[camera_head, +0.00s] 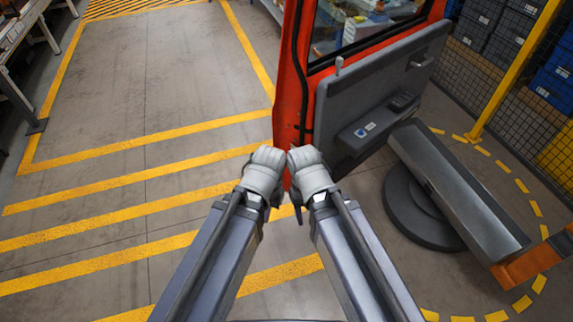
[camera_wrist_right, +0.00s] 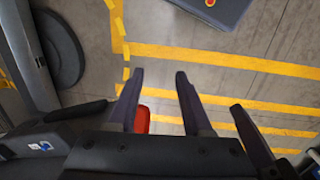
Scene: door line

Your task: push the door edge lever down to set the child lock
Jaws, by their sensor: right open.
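The red door (camera_head: 292,95) stands open in the head view, with a grey inner panel (camera_head: 365,95) on its right side. Its narrow edge comes down between my two grippers, and a red piece of the door (camera_wrist_right: 142,120) shows beside a dark finger in the right wrist view. I cannot make out the edge lever; the grippers may hide it. My right gripper (camera_head: 308,170) is just right of the door edge, its dark fingers (camera_wrist_right: 158,90) apart with nothing seen held. My left gripper (camera_head: 263,172) is just left of the edge, its jaws hidden from view.
A grey beam on a round dark base (camera_head: 425,205) stands at the right, close to the door panel. A yellow post (camera_head: 512,70) and mesh fence (camera_head: 520,110) are behind it. A workbench (camera_head: 20,40) is at the far left. The striped floor (camera_head: 130,150) on the left is clear.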

